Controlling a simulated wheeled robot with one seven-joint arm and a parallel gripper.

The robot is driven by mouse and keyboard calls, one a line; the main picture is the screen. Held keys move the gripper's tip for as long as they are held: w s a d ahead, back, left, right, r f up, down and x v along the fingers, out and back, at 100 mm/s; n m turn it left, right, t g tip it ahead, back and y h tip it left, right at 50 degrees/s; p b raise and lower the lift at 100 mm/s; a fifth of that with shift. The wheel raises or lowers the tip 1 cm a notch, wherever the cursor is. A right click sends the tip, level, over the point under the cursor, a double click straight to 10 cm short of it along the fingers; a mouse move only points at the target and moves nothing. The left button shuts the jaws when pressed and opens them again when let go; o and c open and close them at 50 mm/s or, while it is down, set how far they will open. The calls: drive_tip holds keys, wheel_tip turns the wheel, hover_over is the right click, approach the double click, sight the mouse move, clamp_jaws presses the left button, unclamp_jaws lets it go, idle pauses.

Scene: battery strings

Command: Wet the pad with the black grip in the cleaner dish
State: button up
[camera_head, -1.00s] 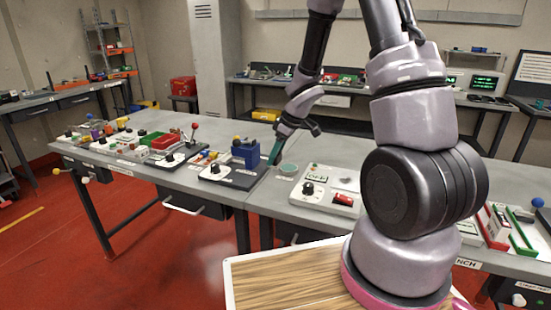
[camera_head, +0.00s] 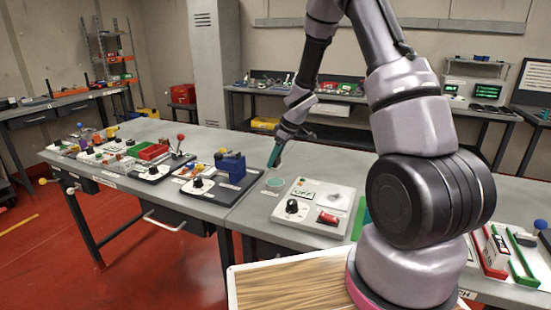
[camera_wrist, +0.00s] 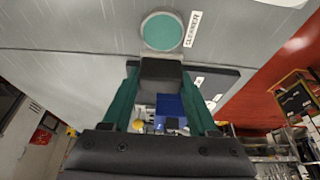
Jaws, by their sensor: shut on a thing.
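My gripper (camera_wrist: 160,82) is shut on a black block, the black grip (camera_wrist: 161,72), held between its green fingers. The pad's wetting face is not clearly seen. The cleaner dish (camera_wrist: 162,31) is round, with a green inside and a pale rim, and sits beside a "CLEANER" label. In the head view the dish (camera_head: 275,183) is on the bench, and my gripper (camera_head: 273,160) is above the bench close behind it.
A white panel (camera_head: 312,208) with a black knob and a red part stands right of the dish. A dark board with a blue block (camera_head: 231,167) is to the left. Bare grey bench (camera_head: 228,213) lies in front of the dish.

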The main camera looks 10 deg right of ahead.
sight(279, 158)
wheel_tip(279, 158, down, 3)
drive_tip(key=shift+d, duration=0.15)
drive_tip(key=shift+f, duration=1.1)
drive_tip(key=shift+f, duration=0.6)
idle(1.1)
drive_tip(key=shift+r, duration=3.6)
drive_tip(key=shift+d+m, duration=0.2)
drive_tip(key=shift+m, duration=0.2)
drive_tip(key=s+d+r+m+t+h, duration=0.1)
drive_tip(key=d+r+m+h, duration=0.1)
drive_tip(key=d+m, duration=0.7)
drive_tip(key=shift+r+m+t+h, duration=0.4)
drive_tip(key=shift+m+h, duration=0.1)
drive_tip(key=shift+h, duration=0.4)
